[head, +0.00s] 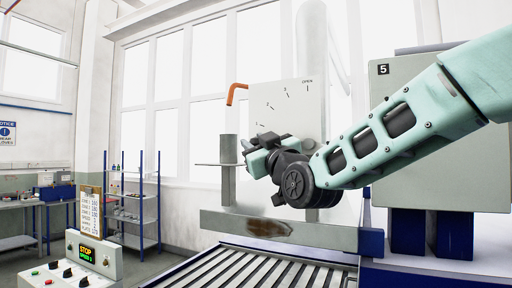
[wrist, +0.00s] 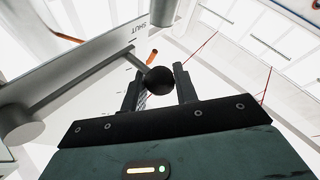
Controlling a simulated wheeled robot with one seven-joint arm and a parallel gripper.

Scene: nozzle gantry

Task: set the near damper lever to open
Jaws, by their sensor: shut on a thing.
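The damper lever shows in the wrist view as a grey rod (wrist: 125,90) running from a round hub (wrist: 20,125) to a black ball knob (wrist: 158,80). My gripper (wrist: 160,88) is shut on the knob, with one finger on each side. In the head view my gripper (head: 248,153) is at the lower left of a pale dial plate (head: 290,112) with marks 1, 2, 3 and OPEN at upper right. The word SHUT is on the plate in the wrist view (wrist: 126,53), near the rod. My gripper and arm hide the knob and most of the lever in the head view.
A grey beam (head: 240,222) with a rusty patch lies below, above a slatted bed (head: 270,267). A grey cabinet (head: 430,165) marked 5 stands right. A control box (head: 75,265) is at lower left.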

